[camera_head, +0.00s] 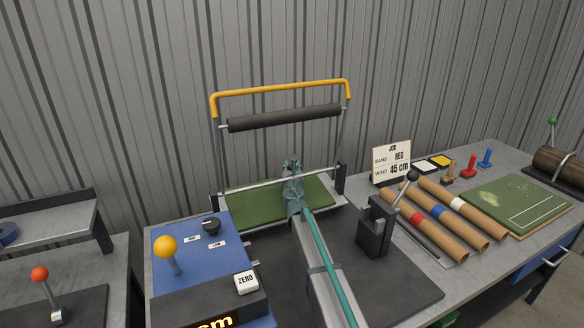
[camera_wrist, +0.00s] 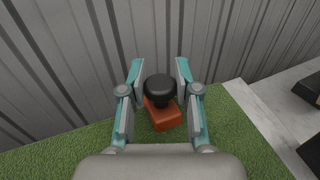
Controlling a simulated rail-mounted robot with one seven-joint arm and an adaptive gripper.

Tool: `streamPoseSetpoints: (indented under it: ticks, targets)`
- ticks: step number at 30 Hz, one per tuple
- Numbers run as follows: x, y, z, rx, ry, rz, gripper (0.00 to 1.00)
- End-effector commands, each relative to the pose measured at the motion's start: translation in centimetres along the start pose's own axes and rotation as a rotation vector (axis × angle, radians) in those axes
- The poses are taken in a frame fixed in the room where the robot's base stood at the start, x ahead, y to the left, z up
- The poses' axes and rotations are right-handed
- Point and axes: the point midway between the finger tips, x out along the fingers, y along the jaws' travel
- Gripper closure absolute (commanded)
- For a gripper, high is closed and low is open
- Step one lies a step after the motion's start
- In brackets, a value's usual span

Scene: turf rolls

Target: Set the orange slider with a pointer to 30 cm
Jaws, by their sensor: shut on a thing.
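The orange slider (camera_wrist: 166,119) shows in the wrist view as an orange block with a black round knob (camera_wrist: 160,88) on top. My gripper (camera_wrist: 158,76) has one finger on each side of the knob and is shut on the slider. In the head view my gripper (camera_head: 292,172) is at the bar (camera_head: 262,190) that crosses above the green turf bed. It hides the slider there. The slider's pointer and any scale marks cannot be made out in either view.
A card (camera_head: 391,163) reads JOB, BAND RED, WIND 45 cm. An orange-handled frame with a dark roller (camera_head: 285,117) stands over the turf bed. A blue console (camera_head: 190,263) with a yellow-knobbed lever is left. A black-knobbed lever block (camera_head: 374,232) and banded tubes (camera_head: 435,232) are right.

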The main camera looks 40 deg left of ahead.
Motion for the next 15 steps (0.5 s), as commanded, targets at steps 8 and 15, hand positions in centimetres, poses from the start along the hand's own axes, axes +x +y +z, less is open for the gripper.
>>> streamPoseSetpoints:
  ticks: [8,15]
  targets:
    - [0.0,0.0,0.0,0.0,0.0,0.0,1.0]
    - [-1.2,2.7,0.0,0.001,0.0,0.004,1.0]
